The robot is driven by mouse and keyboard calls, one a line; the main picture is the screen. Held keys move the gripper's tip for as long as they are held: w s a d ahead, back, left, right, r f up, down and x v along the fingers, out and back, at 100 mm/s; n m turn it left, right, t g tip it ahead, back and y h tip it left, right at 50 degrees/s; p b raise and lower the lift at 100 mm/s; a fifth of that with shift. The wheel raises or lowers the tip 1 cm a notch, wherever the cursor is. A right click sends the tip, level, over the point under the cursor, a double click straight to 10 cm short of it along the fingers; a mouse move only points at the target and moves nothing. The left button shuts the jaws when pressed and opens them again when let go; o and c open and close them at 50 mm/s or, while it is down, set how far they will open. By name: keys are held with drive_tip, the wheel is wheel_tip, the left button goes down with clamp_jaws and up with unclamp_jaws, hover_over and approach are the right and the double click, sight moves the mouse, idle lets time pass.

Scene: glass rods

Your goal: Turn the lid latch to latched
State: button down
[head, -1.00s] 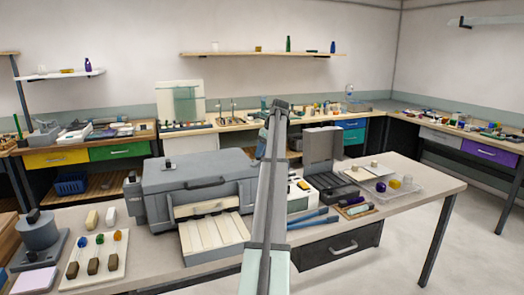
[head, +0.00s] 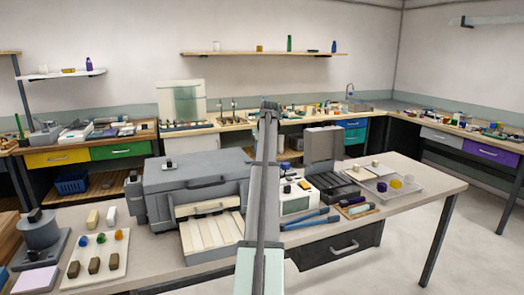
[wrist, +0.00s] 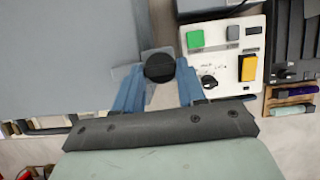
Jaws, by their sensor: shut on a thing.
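The lid latch's round black knob (wrist: 160,68) shows in the wrist view, at the right edge of a large grey lid (wrist: 62,55). Small grey plate parts show around the knob. My gripper (wrist: 160,72) has blue fingers, one on each side of the knob, and is shut on it. In the head view the lid belongs to the grey machine (head: 195,175) on the front bench. There my arm covers the machine's right end, so the latch and my gripper are hidden.
A white control box (wrist: 225,55) with a green button, a yellow switch and a dial stands close right of the latch. Farther right is an open dark grey case (head: 322,150). Blue-handled tools (head: 310,219) lie in front of the box.

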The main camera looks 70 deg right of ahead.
idle(0.4)
drive_tip(key=c, duration=0.6)
unclamp_jaws()
drive_tip(key=shift+c, duration=0.2)
drive_tip(key=shift+r, duration=0.1)
drive_tip(key=v, duration=1.3)
drive_tip(key=shift+a+r, duration=0.2)
drive_tip(key=shift+r, duration=0.15)
drive_tip(key=shift+w, duration=0.1)
